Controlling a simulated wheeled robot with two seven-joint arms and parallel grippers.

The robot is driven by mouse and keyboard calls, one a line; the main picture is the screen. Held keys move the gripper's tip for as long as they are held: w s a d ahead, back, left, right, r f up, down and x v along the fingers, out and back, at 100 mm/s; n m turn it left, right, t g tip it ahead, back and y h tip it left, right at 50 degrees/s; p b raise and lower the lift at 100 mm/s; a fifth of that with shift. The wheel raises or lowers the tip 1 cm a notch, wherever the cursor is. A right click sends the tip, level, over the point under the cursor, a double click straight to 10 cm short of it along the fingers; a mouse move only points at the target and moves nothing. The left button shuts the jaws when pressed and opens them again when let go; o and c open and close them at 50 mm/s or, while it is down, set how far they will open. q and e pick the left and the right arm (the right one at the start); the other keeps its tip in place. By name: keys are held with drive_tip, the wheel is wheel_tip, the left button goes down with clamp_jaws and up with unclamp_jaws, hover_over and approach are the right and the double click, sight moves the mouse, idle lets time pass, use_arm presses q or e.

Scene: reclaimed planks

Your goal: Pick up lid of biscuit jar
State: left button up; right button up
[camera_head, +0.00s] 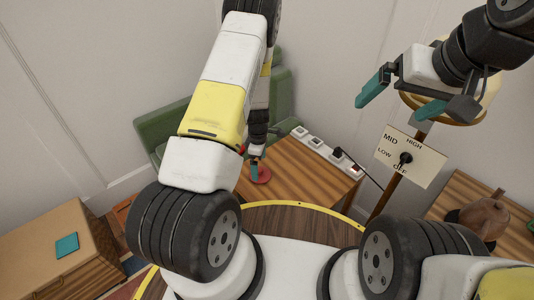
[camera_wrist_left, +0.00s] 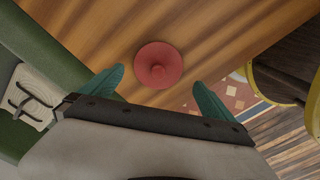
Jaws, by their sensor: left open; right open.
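A round red lid with a small knob (camera_wrist_left: 158,66) lies on the wooden table in the left wrist view. It also shows in the head view as the red lid (camera_head: 262,175), partly hidden by my left gripper (camera_head: 255,160). In the left wrist view my left gripper (camera_wrist_left: 158,88) has its teal fingers spread, one to each side of the lid's near edge, with nothing between them. I cannot tell how high the fingers are above the table. My right gripper (camera_head: 402,100) is open and empty at the upper right. No jar body can be made out.
The wooden table (camera_head: 300,185) carries a white power strip (camera_head: 318,147) along its back right edge. A dial sign (camera_head: 408,158) on a post stands to the right. A green chair (camera_head: 160,125) is behind, and a brown pear-shaped object (camera_head: 484,216) sits at far right.

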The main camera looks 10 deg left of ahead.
sight(261, 170)
use_arm(q)
drive_tip(key=f, duration=0.4)
drive_tip(key=shift+w+d+f, duration=0.2)
drive_tip(key=shift+d+f, duration=0.05)
drive_tip(key=shift+d, duration=0.05)
drive_tip(key=shift+c, duration=0.2)
drive_tip(key=c, duration=1.2)
drive_tip(key=shift+c, duration=0.2)
drive_tip(key=shift+r, duration=0.1)
